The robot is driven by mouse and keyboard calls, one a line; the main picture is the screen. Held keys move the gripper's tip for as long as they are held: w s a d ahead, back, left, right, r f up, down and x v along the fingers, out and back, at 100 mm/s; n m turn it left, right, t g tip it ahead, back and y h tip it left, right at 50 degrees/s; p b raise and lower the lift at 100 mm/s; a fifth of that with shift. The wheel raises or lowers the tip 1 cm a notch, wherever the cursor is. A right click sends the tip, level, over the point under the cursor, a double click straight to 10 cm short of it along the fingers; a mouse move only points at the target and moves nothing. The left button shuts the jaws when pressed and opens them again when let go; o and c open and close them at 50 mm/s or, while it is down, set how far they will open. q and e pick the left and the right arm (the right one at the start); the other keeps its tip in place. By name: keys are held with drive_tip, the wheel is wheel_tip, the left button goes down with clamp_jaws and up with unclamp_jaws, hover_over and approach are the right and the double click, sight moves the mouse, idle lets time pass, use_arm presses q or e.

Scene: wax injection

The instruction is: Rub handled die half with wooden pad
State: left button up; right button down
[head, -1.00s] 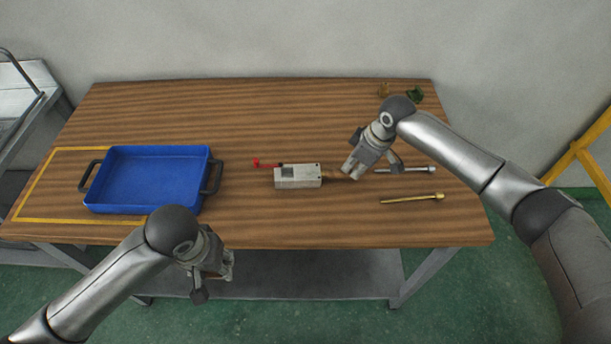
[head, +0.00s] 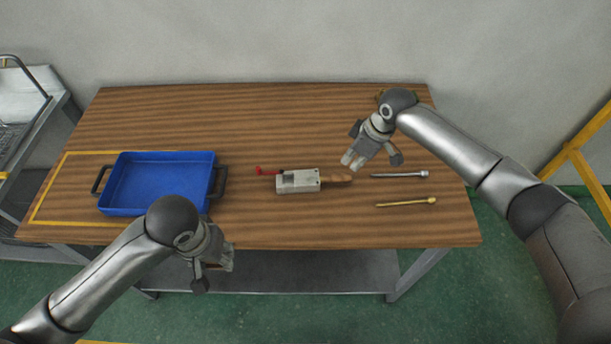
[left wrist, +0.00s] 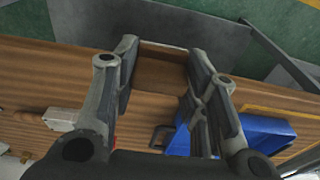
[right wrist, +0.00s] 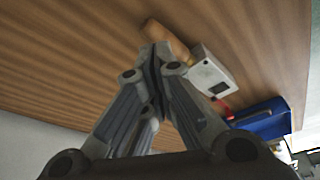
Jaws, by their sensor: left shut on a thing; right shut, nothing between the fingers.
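The handled die half (head: 298,183) is a grey metal block with a brown wooden handle (head: 336,178) pointing right, lying in the middle of the table. It also shows in the right wrist view (right wrist: 210,72). My right gripper (head: 352,162) is shut and empty, just above and behind the handle, apart from it in the head view. My left gripper (head: 228,262) is in front of the table's near edge. In the left wrist view its fingers are shut on a brown wooden pad (left wrist: 162,72); the pad is mostly hidden in the head view.
A blue tray (head: 155,184) with dark handles stands at left within a yellow outline. A red piece (head: 266,171) sits at the die's left end. A silver rod (head: 399,175) and a brass rod (head: 406,202) lie at right. The table's back is largely clear.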

drive_tip(key=v, duration=1.2)
